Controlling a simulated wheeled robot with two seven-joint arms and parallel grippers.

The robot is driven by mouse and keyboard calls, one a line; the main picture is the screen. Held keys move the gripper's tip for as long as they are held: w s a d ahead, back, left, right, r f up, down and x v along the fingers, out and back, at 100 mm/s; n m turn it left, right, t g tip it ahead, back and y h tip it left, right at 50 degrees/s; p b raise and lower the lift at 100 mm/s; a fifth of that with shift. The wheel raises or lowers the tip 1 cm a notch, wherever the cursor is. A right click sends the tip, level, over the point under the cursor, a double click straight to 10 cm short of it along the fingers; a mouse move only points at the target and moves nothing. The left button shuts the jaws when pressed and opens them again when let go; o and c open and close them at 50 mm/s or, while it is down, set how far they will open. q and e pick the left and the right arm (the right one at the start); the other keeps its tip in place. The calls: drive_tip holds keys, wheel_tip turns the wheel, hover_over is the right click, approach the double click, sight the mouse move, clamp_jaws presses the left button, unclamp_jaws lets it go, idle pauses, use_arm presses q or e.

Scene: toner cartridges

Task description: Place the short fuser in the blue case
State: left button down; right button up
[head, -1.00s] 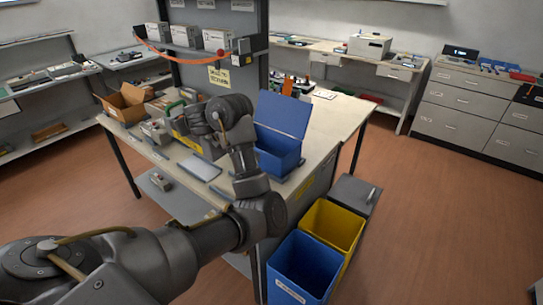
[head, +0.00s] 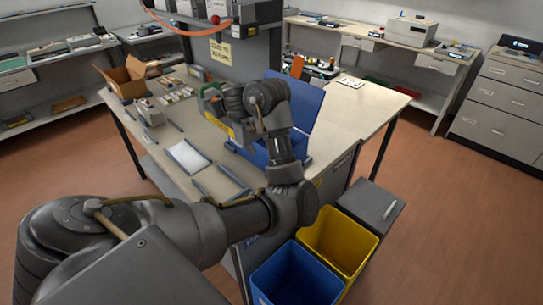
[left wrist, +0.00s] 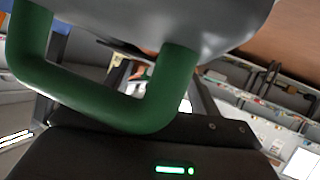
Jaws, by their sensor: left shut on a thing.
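The blue case (head: 307,106) stands on the worktable with its lid raised; my left wrist and forearm cover much of its lower part. My left gripper (head: 226,101) is shut on the fuser (head: 218,122), a grey and yellow unit with a green handle, and holds it over the table just left of the blue case. The fuser is partly hidden behind my wrist, so its length cannot be judged. In the left wrist view the green handle (left wrist: 105,105) fills the near foreground under a grey body. My right gripper is not in view.
A shelf rack rises behind.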

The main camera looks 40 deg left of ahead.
use_arm(q)
drive_tip(key=shift+w+f, duration=0.4)
drive_tip(key=shift+w, duration=0.25)
drive_tip(key=shift+w+f+b, duration=0.15)
drive_tip(key=shift+b, duration=0.15)
drive_tip(key=w+d+f+b, duration=0.1)
drive_tip(key=w+d+f, duration=0.1)
drive_tip(key=w+f, duration=0.7)
drive_tip(key=w, duration=0.3)
drive_tip(key=shift+w, duration=0.35)
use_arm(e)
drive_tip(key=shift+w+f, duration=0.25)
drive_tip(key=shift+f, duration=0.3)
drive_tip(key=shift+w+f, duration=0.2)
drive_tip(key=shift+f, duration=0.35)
use_arm(q)
drive_tip(key=f, duration=0.3)
drive_tip(key=shift+w+d+f+p, duration=0.1)
drive_tip(key=shift+w+f+p, duration=0.15)
drive_tip(key=shift+p, duration=0.1)
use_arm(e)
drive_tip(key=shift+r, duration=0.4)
